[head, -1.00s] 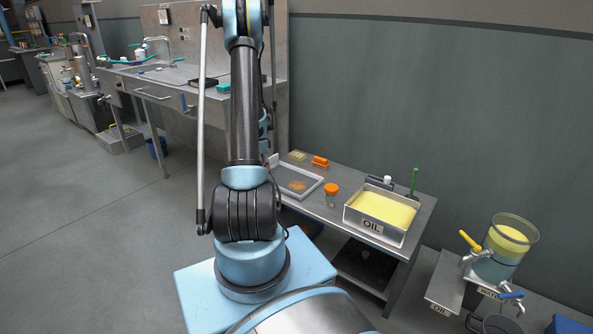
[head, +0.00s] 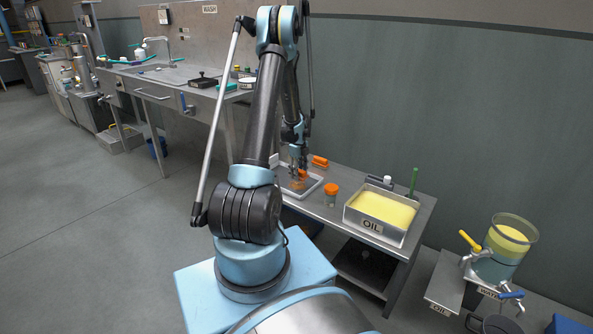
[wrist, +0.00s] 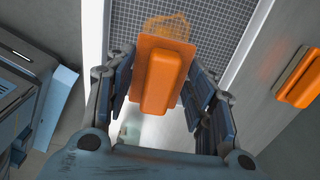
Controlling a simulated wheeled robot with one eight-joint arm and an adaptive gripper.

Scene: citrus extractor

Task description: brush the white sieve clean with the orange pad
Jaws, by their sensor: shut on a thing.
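The white sieve (head: 314,190) lies flat on the low table: a white frame around a grey mesh. An orange-brown smear (wrist: 164,26) lies on its mesh, seen in the wrist view just beyond the pad. My gripper (head: 298,163) is over the sieve and shut on the orange pad (wrist: 165,75), a flat plate with a raised ridge. The fingers stand on both sides of the pad. The pad (head: 302,174) also shows in the head view. I cannot tell whether it touches the mesh. The pad and fingers hide part of the sieve.
A second orange block (head: 320,161) lies at the table's back, also in the wrist view (wrist: 299,80). A sink counter (head: 180,75) stands behind left.

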